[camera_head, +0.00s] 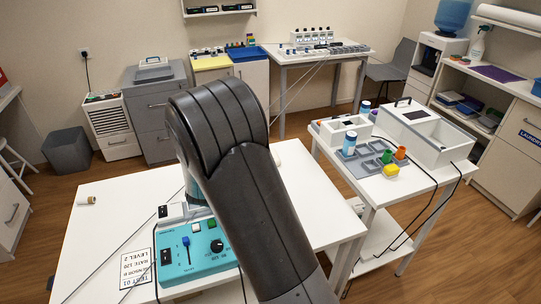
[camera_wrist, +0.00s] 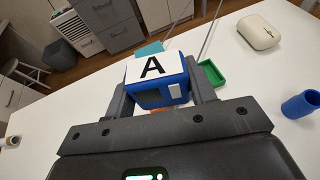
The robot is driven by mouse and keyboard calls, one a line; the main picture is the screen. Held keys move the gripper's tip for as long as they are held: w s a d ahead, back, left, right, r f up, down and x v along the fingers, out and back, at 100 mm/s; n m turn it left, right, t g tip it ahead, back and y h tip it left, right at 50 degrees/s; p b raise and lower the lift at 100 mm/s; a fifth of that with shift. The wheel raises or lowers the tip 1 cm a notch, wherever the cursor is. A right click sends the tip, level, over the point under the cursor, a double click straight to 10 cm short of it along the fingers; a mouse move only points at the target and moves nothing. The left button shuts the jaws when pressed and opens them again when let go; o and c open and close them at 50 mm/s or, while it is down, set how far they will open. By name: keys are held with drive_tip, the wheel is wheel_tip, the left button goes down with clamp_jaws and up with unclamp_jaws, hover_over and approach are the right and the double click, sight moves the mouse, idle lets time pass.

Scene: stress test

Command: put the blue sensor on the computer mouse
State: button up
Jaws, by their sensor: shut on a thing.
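A blue sensor (camera_wrist: 158,96) with a white top marked "A" is between the two fingers of my gripper (camera_wrist: 163,88) in the wrist view. My gripper is shut on it, with one finger on each side. A rounded off-white thing that looks like the computer mouse (camera_wrist: 259,32) lies on the white table at the upper right of the wrist view, apart from the sensor. My arm hides the gripper and sensor in the head view.
A green tray (camera_wrist: 212,74) is just beyond the right finger, and a blue cylinder (camera_wrist: 301,104) stands at the right. A teal control box (camera_head: 197,252) sits on the white table (camera_head: 110,220). Thin rods or cables cross the table, whose left part is mostly clear.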

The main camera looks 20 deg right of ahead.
drive_tip(key=w+d+r+m+g+h, duration=0.1)
drive_tip(key=w+d+m+g+h, duration=0.2)
drive_tip(key=d, duration=1.4)
drive_tip(key=w+d+r+m+h, duration=0.1)
drive_tip(key=d+r+m+h, duration=0.2)
drive_tip(key=d, duration=1.4)
drive_tip(key=shift+h, duration=0.5)
drive_tip(key=w+a+f, duration=0.3)
drive_tip(key=a+f, duration=0.1)
drive_tip(key=w+a+f, duration=0.4)
drive_tip(key=shift+w+a+f, duration=0.15)
drive_tip(key=shift+a, duration=0.1)
drive_tip(key=shift+f, duration=2)
drive_tip(key=o, duration=1.3)
drive_tip(key=shift+f, duration=0.1)
